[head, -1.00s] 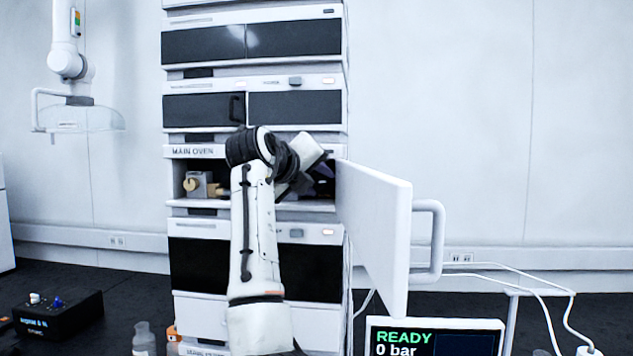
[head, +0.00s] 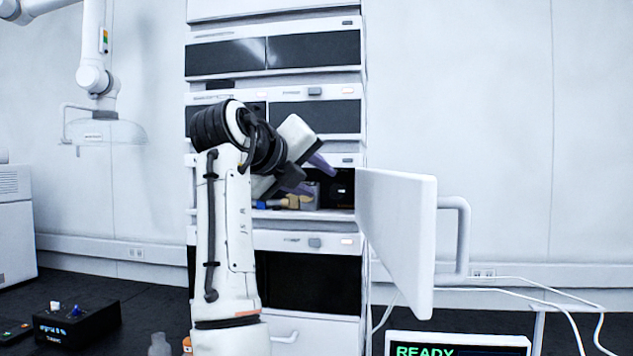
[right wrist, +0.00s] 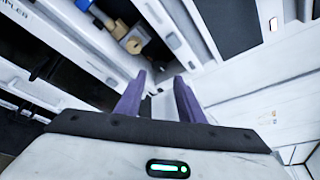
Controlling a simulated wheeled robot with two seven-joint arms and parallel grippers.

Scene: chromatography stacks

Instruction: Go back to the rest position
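My right gripper (head: 310,178) is in front of the open oven compartment in the middle of the stack. It also shows in the right wrist view (right wrist: 160,92), where its two purple fingers stand apart with nothing between them. The open oven (head: 340,208) holds a grey block with brass-coloured fittings, partly hidden behind my gripper and forearm. In the right wrist view a brass-coloured knob (right wrist: 134,46) lies beyond the fingertips, apart from them. My left gripper is not in view.
The white oven door (head: 398,235) stands open toward me at the right of the stack, with a handle on its outer side. A READY screen (head: 458,346) stands low at the right. A black box (head: 78,325) is at the lower left. The wall area at right is free.

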